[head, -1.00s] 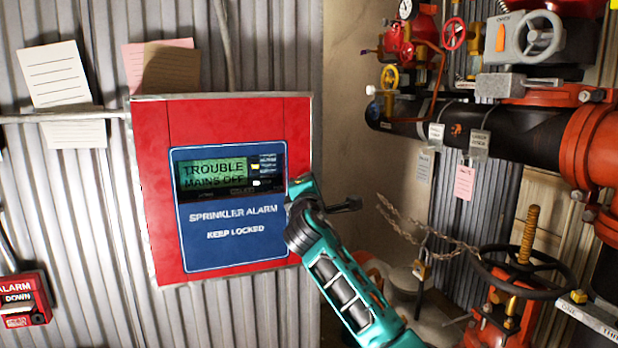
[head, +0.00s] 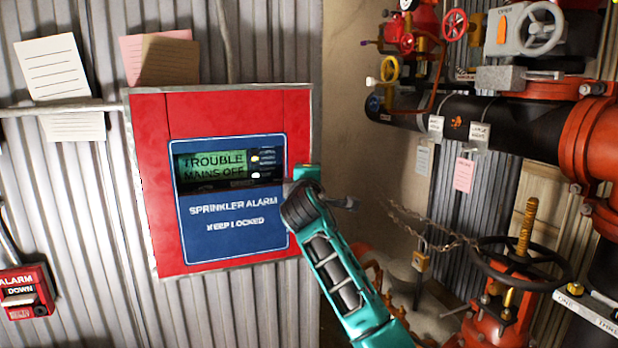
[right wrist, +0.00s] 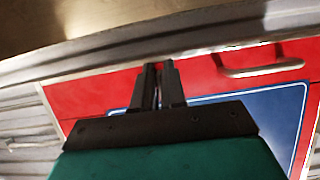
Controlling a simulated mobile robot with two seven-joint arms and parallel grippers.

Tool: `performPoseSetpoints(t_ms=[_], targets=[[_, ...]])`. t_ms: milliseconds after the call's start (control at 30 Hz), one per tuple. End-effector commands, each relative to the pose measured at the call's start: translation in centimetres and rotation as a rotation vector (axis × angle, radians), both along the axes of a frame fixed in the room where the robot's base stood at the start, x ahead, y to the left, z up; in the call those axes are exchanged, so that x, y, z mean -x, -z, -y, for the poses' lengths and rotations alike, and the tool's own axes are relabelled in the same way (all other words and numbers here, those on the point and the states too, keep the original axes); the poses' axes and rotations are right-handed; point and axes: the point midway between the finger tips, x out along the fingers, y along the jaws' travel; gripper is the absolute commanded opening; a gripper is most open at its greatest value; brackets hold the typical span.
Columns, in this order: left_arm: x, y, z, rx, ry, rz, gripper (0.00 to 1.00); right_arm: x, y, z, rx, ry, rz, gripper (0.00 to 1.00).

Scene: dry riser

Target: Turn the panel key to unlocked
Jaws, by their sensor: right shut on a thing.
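The red alarm panel (head: 220,115) hangs on the corrugated wall in the head view, with a blue plate (head: 235,240) marked SPRINKLER ALARM, KEEP LOCKED. Its green display (head: 212,168) reads TROUBLE, MAINS OFF. My right arm reaches the panel's right edge. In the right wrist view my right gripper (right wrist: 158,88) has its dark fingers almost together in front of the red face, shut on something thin. The panel key is hidden by the fingers and wrist, so its turn cannot be read. My left gripper is out of view.
A metal handle (right wrist: 260,68) shows on red in the right wrist view. Right of the panel are a black pipe (head: 510,125), a dark handwheel (head: 520,268) and a hanging chain (head: 430,228). A red alarm box (head: 25,290) is at lower left.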

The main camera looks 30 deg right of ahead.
Motion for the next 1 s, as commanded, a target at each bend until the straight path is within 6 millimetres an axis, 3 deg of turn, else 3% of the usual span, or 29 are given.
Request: performPoseSetpoints(t_ms=[167,200,400,767,1000], targets=[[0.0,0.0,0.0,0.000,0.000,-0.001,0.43,0.0,0.0,0.0,0.001,0.000,-0.001,0.00],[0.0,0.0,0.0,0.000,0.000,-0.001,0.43,0.0,0.0,0.0,0.001,0.000,0.000,0.13],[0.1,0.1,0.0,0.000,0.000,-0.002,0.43,0.0,0.0,0.0,0.002,0.000,0.000,0.32],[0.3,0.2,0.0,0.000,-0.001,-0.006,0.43,0.5,0.0,-0.4,0.002,0.000,0.000,0.32],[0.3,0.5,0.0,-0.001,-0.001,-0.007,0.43,3.3,0.0,-2.5,0.003,-0.003,0.001,0.32]])
